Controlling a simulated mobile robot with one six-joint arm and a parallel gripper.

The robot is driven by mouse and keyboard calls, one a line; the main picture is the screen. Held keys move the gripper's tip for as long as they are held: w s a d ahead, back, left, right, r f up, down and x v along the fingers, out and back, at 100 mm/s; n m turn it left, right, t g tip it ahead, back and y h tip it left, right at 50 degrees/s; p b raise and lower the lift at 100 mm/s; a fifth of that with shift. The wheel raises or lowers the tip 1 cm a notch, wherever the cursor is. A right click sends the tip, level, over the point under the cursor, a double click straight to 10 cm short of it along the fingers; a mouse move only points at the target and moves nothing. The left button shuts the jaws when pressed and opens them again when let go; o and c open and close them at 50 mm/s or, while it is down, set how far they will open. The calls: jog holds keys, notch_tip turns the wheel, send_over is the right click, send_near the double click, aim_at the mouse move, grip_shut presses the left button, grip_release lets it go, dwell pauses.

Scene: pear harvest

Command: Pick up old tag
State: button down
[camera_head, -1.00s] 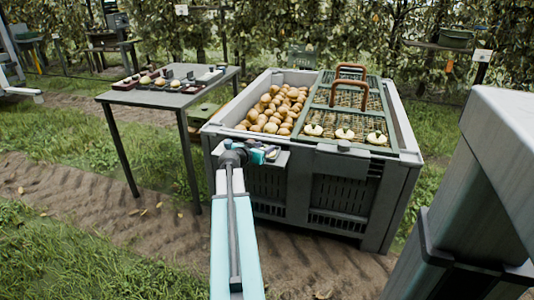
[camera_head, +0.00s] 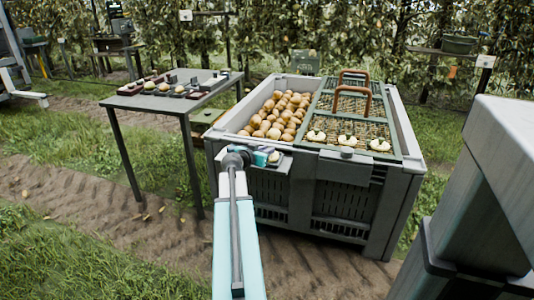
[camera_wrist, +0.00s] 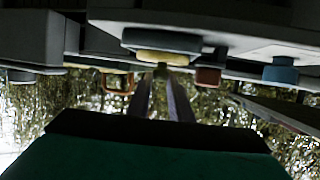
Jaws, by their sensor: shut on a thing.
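My gripper (camera_head: 268,156) is at the upper front wall of the grey bin (camera_head: 345,170), left of its middle. In the wrist view my gripper's two narrow fingers (camera_wrist: 163,90) run close together up to a pale yellowish piece (camera_wrist: 162,57) under a dark grey rounded part. This piece appears to be the old tag, and the fingers are shut on it. No writing on it can be read. In the head view the tag is too small and too covered by the gripper to tell apart. A small grey plate (camera_head: 283,166) on the bin front is beside the gripper.
The bin holds many yellow-brown pears (camera_head: 275,117) on the left. A green-framed tray (camera_head: 345,125) with brown handles and several pale pears covers its right part. A grey table (camera_head: 160,102) with small items stands to the left. Grass and soil lie open in front.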

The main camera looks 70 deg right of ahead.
notch_tip(320, 180, up, 3)
jog(key=shift+f+p, duration=0.15)
jog(key=shift+p, duration=0.25)
jog(key=s+a+b, duration=0.1)
jog(key=a, duration=0.9)
jog(key=shift+s+a, duration=0.2)
jog(key=shift+a, duration=0.05)
jog(key=b, duration=0.6)
jog(key=shift+a, duration=0.15)
jog(key=b, duration=0.4)
jog(key=shift+a+r, duration=0.2)
jog(key=shift+a, duration=0.1)
jog(key=a+b, duration=0.1)
jog(key=b, duration=0.5)
jog(key=shift+s+a, duration=0.1)
jog(key=shift+a+b, duration=0.3)
jog(key=shift+b, duration=0.7)
